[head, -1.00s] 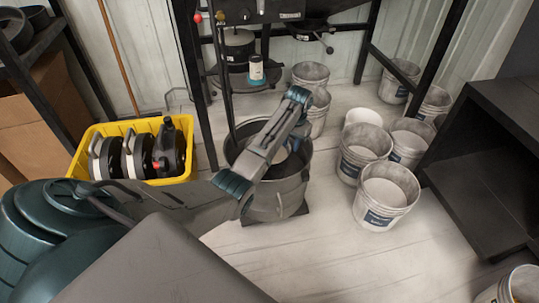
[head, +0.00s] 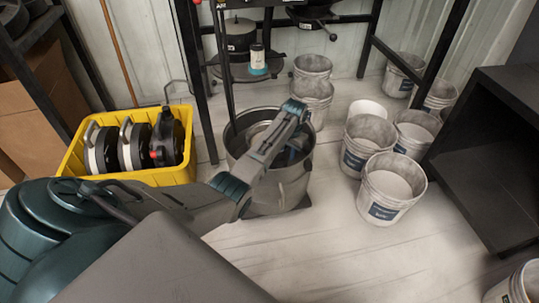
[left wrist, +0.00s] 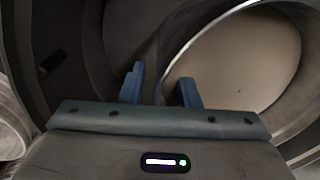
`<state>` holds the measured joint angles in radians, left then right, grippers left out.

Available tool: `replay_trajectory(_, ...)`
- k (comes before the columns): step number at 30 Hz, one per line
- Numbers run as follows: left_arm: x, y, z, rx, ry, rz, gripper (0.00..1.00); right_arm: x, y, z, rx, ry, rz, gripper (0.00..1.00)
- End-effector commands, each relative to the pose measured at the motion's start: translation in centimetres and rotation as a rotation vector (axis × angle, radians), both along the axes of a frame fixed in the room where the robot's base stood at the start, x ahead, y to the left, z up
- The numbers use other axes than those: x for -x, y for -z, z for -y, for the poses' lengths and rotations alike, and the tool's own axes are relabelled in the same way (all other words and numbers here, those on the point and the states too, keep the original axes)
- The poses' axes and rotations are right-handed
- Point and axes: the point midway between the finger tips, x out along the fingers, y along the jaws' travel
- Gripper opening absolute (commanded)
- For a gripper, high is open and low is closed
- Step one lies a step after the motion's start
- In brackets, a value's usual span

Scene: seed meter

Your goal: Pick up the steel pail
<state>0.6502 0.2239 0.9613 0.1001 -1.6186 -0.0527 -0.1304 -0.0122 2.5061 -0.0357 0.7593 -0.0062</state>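The steel pail (head: 275,198) is a wide, dark grey metal vessel standing upright on the floor, over a flat dark plate. My left arm crosses in front of it and hides part of its rim and inside. My left gripper (head: 291,153) points down at the pail's mouth, on its right side. In the left wrist view the two blue fingers of the gripper (left wrist: 160,88) are apart, with a curved metal edge running up from between them. A pale round surface (left wrist: 245,60) lies to the right of that edge. Contact with the pail cannot be made out. My right gripper is not in view.
A black metal stand (head: 191,70) rises just behind the pail. A yellow crate (head: 170,178) with several round black-and-white items is at the left. Several white buckets (head: 388,204) stand to the right, before a dark shelf unit (head: 480,180).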

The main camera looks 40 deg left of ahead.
Motion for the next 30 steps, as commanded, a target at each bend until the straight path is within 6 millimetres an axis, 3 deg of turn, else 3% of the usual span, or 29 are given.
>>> replay_trajectory(2,-0.01,-0.1,0.02,0.0,0.0,0.0,0.29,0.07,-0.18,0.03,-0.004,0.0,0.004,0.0)
replay_trajectory(6,-0.01,-0.1,0.03,0.0,0.0,0.0,0.01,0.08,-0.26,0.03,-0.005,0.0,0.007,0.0)
replay_trajectory(7,-0.01,-0.1,0.03,0.0,0.0,0.0,0.0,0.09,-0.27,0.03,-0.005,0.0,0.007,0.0)
replay_trajectory(30,0.01,-0.1,0.04,0.0,0.0,-0.001,0.0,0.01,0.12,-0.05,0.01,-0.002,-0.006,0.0)
